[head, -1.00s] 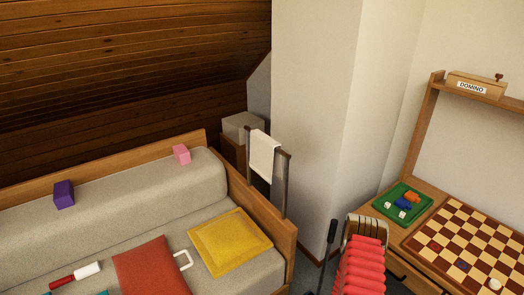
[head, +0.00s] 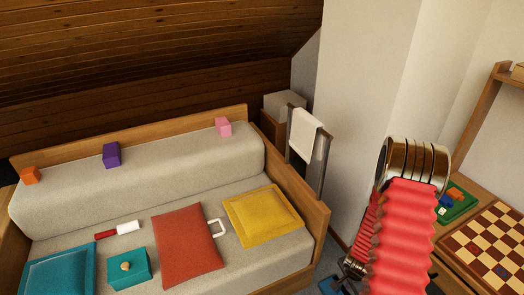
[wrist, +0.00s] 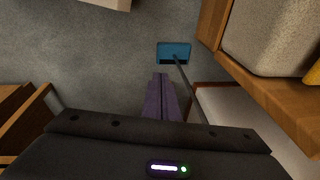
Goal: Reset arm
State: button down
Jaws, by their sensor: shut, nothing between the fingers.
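My gripper (wrist: 160,78) shows in the wrist view as two purple fingers pressed together, with nothing between them. It points down toward the grey carpet, and how high it is above it I cannot tell. A blue dustpan-like piece (wrist: 173,50) with a long dark handle lies just beyond the fingertips in the picture. In the head view my red ribbed arm rises at the right of centre, bent at a metal joint. The fingers are not clearly seen in the head view.
The sofa's wooden end (head: 312,225) stands left of my arm, with a red cushion (head: 187,240) and a yellow cushion (head: 263,215) on the seat. A white towel (head: 304,134) hangs on a rack behind. A desk with a checkerboard (head: 490,245) is at the right.

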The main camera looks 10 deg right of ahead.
jog(key=s+a+r+n+t, duration=0.1)
jog(key=s+a+r+n, duration=0.2)
jog(key=r, duration=1.3)
jog(key=s+a+r+n+t+y, duration=0.1)
jog(key=s+a+r+n, duration=0.2)
jog(key=a+r+n, duration=0.5)
jog(key=s+a+r+n+t, duration=0.1)
jog(key=s+a+r+n, duration=0.2)
jog(key=a+r, duration=1.2)
notch_tip(320, 180, up, 10)
jog(key=shift+s+a+n+t+y, duration=0.25)
jog(key=shift+n+t+y, duration=0.15)
jog(key=shift+n, duration=0.8)
